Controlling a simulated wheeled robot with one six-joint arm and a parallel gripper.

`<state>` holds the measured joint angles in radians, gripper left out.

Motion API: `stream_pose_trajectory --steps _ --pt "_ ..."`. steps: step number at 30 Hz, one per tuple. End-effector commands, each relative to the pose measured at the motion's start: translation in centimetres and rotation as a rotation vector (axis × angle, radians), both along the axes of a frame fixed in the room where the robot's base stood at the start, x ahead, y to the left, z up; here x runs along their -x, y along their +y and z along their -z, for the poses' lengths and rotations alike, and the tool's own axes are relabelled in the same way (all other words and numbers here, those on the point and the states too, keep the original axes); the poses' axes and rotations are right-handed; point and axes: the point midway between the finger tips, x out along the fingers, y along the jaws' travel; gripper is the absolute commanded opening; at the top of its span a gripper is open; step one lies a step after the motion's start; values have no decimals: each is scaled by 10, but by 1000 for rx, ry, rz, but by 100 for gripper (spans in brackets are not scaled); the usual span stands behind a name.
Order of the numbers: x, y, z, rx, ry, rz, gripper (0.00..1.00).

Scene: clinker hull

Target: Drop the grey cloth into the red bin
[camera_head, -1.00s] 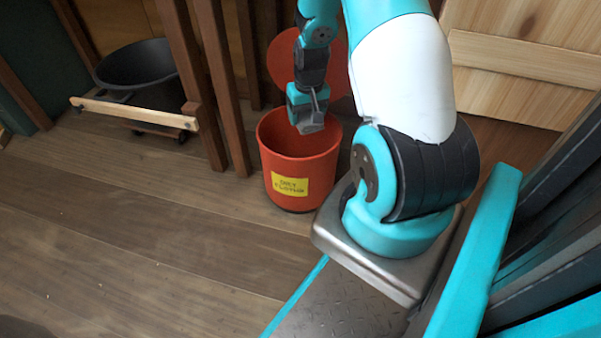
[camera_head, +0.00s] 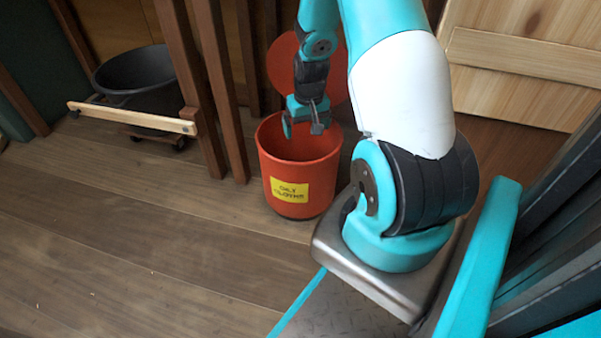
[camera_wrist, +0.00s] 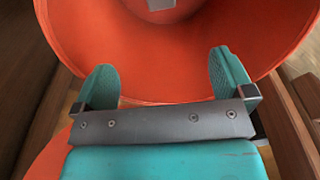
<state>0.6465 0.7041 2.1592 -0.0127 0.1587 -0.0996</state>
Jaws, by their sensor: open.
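The red bin (camera_head: 322,182) stands upright on the floor with a yellow label on its front. My gripper (camera_head: 302,129) hangs over the bin's mouth, its two fingers apart and nothing between them. In the wrist view, the open teal fingers (camera_wrist: 165,68) are set against the bin's red inside wall (camera_wrist: 85,35). A small light grey patch, apparently the grey cloth (camera_wrist: 160,4), shows inside the bin at the top edge of the wrist view, apart from the fingers. It is cut off by the frame, and the head view does not show it.
The bin's round red lid (camera_head: 282,65) stands raised behind it. Brown wooden posts (camera_head: 222,100) rise to the left of the bin. A black tub (camera_head: 135,72) sits behind a light wooden bar (camera_head: 130,117) farther left. The plank floor (camera_head: 130,230) at front left is clear.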

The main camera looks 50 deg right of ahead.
Motion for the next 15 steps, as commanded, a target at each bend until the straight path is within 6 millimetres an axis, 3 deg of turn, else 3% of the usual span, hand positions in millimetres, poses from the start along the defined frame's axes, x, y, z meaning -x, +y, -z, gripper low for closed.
stream_pose_trajectory --steps 5,15 --pt "2 1 -32 1 -2 0 99" --pt "11 7 -119 2 -3 0 99"
